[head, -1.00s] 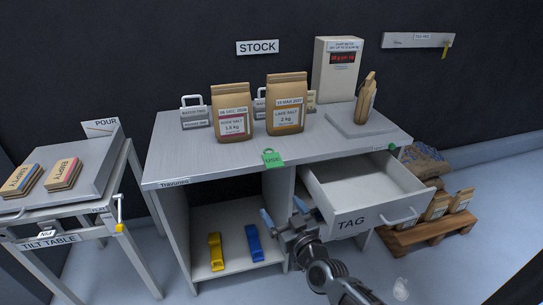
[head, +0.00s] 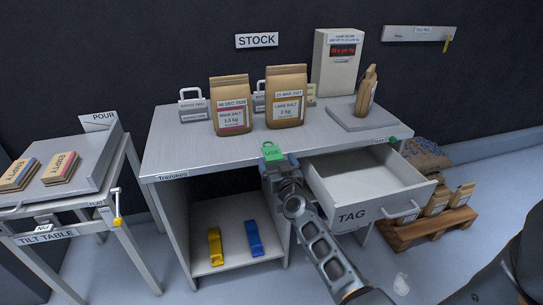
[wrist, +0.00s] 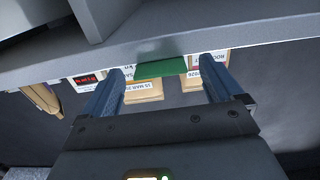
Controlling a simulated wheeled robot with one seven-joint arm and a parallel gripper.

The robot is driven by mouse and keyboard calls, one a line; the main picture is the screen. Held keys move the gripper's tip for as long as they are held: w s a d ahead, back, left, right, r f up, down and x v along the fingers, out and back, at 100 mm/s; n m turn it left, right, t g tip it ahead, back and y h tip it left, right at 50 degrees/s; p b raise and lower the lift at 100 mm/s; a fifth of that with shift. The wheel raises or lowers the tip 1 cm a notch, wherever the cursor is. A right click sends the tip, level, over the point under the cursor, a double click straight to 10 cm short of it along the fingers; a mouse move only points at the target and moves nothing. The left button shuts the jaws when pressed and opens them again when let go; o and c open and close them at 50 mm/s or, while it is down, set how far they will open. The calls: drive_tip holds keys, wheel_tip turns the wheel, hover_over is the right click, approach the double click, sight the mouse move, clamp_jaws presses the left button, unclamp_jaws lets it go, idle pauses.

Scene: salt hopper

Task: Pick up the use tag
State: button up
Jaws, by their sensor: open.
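The green use tag (head: 272,154) hangs at the front edge of the grey table top, with a ring at its upper end. My gripper (head: 270,167) is just in front of and below it, and my wrist hides part of the tag's lower side. In the wrist view the tag (wrist: 161,68) shows as a green strip at the table edge. The two blue fingers of my gripper (wrist: 168,80) are open, one on each side of the strip. Nothing is seen held. I cannot tell whether a finger touches the tag.
The table top (head: 190,150) carries two salt bags (head: 230,105), weights and a scale plate (head: 358,119). An open drawer marked TAG (head: 352,215) juts out right of my gripper. A yellow clamp (head: 215,246) and a blue one (head: 254,238) lie on the lower shelf.

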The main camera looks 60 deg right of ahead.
drive_tip(key=shift+w+d, duration=0.25)
drive_tip(key=shift+d, duration=0.05)
drive_tip(key=c, duration=1.1)
drive_tip(key=shift+r, duration=0.1)
wheel_tip(320, 180, up, 10)
drive_tip(key=p, duration=1)
drive_tip(key=shift+a, duration=0.1)
